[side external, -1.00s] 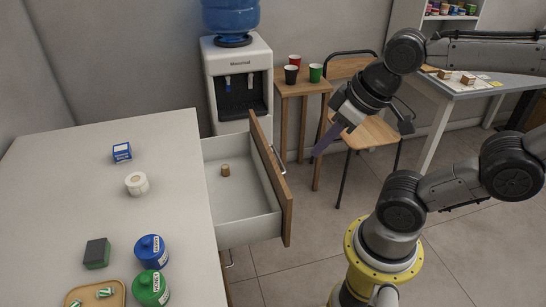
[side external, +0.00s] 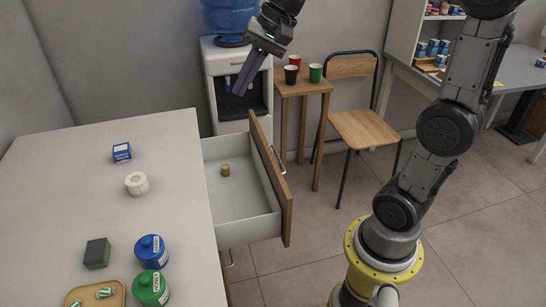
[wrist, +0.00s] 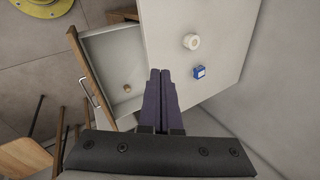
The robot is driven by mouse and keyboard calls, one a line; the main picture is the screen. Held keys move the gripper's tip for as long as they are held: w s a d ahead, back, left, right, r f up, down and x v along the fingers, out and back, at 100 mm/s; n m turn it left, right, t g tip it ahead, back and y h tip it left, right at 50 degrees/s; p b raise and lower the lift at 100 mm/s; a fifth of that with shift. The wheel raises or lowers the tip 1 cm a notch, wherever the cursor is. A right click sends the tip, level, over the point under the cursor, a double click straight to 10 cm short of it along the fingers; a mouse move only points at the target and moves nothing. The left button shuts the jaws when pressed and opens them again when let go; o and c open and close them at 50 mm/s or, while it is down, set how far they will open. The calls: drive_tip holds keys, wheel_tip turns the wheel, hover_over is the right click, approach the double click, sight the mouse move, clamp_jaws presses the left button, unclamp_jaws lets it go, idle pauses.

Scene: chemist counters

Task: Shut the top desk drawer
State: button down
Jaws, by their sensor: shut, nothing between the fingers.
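The top desk drawer (side external: 240,214) stands pulled out from the right side of the white desk (side external: 75,190). Its wooden front (side external: 272,180) with a metal handle (side external: 278,158) faces right. A small cork-like cylinder (side external: 225,170) stands inside it. The drawer also shows in the wrist view (wrist: 112,55), left of the fingers. My gripper (side external: 241,92) is shut and empty, in the air above the far end of the drawer and in front of the water dispenser. In the wrist view its fingers (wrist: 160,75) lie together, over the desk's edge beside the drawer.
On the desk are a blue box (side external: 122,152), a white roll (side external: 137,184), a dark green block (side external: 97,253), blue and green jars (side external: 151,250) and a tray (side external: 72,298). The water dispenser (side external: 225,60), a small table with cups (side external: 303,85) and a chair (side external: 365,130) stand behind. Floor right of the drawer is clear.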

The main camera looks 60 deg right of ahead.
drive_tip(key=w+d+f+m+y, duration=0.1)
drive_tip(key=w+d+f+m, duration=0.55)
drive_tip(key=w+d, duration=0.5)
drive_tip(key=w+d+f+m+y, duration=0.1)
drive_tip(key=d+f+m, duration=0.2)
drive_tip(key=d+f, duration=0.8)
drive_tip(key=s+d+f+m+t+y, duration=0.1)
drive_tip(key=s+d+f+m, duration=0.3)
drive_tip(key=d+f, duration=0.5)
drive_tip(key=s+d+f+m+t, duration=0.1)
drive_tip(key=s+d+f+m, duration=0.1)
drive_tip(key=s+d+f, duration=0.65)
drive_tip(key=w+a+r+x, duration=0.1)
drive_tip(key=r+x, duration=0.1)
drive_tip(key=x, duration=1.5)
drive_tip(key=shift+a, duration=0.25)
